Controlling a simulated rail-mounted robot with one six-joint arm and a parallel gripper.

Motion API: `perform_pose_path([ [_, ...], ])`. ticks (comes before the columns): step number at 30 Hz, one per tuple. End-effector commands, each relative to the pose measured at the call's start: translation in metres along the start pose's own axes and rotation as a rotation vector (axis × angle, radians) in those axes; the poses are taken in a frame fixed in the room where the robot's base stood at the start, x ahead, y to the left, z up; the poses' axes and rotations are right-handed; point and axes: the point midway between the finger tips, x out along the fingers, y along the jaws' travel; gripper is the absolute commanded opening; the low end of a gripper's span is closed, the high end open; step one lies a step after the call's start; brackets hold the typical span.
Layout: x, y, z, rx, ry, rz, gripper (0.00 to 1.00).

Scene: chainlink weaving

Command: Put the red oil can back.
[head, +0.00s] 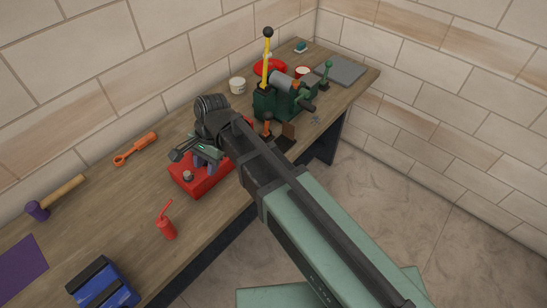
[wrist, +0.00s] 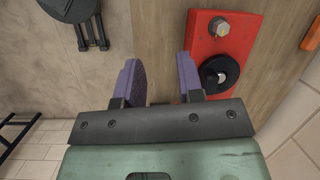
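The red oil can (head: 168,230) stands upright on the workbench near its front edge, with its thin spout tilted up and to the right. It is left of and nearer than the red block, and I do not see it in the wrist view. My gripper (head: 206,162) is over the red block, well apart from the can. In the wrist view my gripper (wrist: 159,72) has its two purple fingers spread, with nothing between them but the bench edge beyond.
The red block (head: 190,184) carries a bolt and a black disc (wrist: 219,74). The workbench (head: 110,200) also holds a blue vise (head: 104,285), a mallet (head: 55,196), an orange wrench (head: 135,150) and a green machine (head: 283,98). Bare wood lies around the can.

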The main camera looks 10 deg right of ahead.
Motion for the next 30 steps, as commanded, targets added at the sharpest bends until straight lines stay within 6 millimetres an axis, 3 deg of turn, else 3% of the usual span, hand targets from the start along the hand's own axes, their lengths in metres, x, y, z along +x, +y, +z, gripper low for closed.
perform_pose_path([
  [1,-0.012,0.046,-0.033,-0.067,0.049,-0.002,0.35],
  [3,-0.029,0.109,-0.077,-0.216,0.125,0.025,0.35],
  [6,-0.047,0.19,-0.116,-0.409,0.198,0.098,0.35],
  [9,-0.057,0.242,-0.133,-0.537,0.225,0.163,0.35],
  [12,-0.06,0.258,-0.139,-0.589,0.23,0.19,0.35],
  [30,-0.06,0.256,-0.14,-0.595,0.229,0.189,0.35],
])
